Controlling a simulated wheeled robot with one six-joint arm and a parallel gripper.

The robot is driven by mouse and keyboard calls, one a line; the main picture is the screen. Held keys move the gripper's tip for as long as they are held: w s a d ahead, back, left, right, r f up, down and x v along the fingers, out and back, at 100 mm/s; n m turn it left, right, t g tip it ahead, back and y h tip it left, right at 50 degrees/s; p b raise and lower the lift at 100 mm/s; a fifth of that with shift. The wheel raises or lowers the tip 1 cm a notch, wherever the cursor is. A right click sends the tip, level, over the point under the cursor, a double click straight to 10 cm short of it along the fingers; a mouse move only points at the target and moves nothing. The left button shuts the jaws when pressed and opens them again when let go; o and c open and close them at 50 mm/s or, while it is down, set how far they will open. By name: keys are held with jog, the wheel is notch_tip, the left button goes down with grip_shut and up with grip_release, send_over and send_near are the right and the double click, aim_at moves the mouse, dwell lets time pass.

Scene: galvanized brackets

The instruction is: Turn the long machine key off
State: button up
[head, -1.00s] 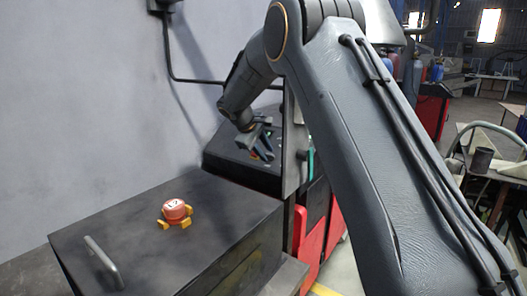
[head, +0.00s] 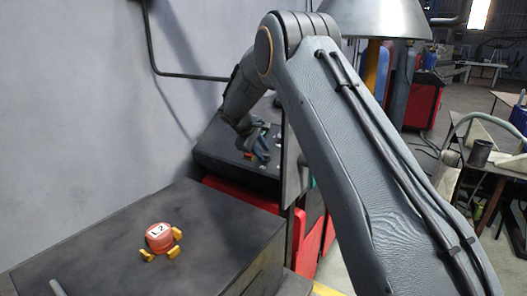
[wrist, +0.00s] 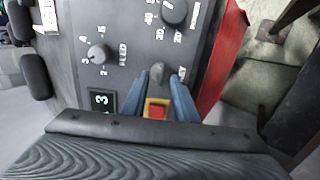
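In the wrist view a grey upright key or lever (wrist: 158,72) stands on the dark control panel (wrist: 130,22). My gripper (wrist: 163,77) has its two blue fingers on either side of this key, with a visible gap between them. I cannot tell whether either finger touches the key. In the head view my gripper (head: 260,146) is low over the black machine top (head: 215,150), and the key is too small or hidden there to make out.
A red button (wrist: 157,111) on a yellow base sits between the fingers, near the palm.

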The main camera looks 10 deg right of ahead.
jog(key=shift+w+d+f, duration=0.3)
jog(key=shift+d+f, duration=0.1)
jog(key=shift+f, duration=0.15)
grip_shut()
